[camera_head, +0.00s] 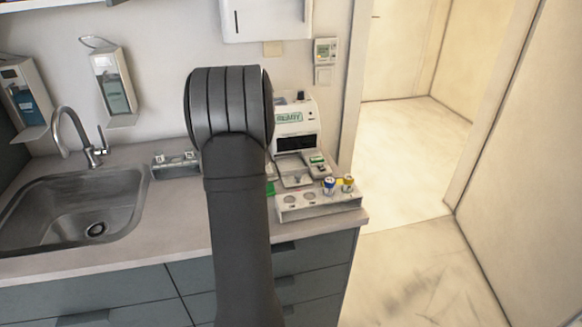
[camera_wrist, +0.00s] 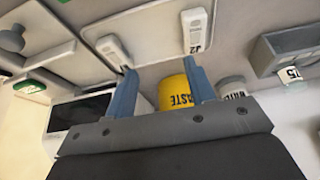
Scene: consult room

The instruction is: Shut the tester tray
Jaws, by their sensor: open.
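The tester (camera_head: 296,120) is a white machine with a green label, standing on the counter against the wall, right of my arm. Its dark front opening (camera_head: 296,143) faces the room. A pale tray (camera_head: 296,180) sticks out in front of it, so it appears pulled out. My gripper is hidden behind my arm in the head view. In the wrist view, my gripper (camera_wrist: 160,66) shows two blue fingers spread apart with nothing held between them. A yellow container marked WASTE (camera_wrist: 174,94) shows beyond and between the fingers. I cannot tell whether the fingers touch anything.
A small metal holder (camera_head: 175,165) stands left of my arm, near the sink (camera_head: 75,210). Open floor lies right.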

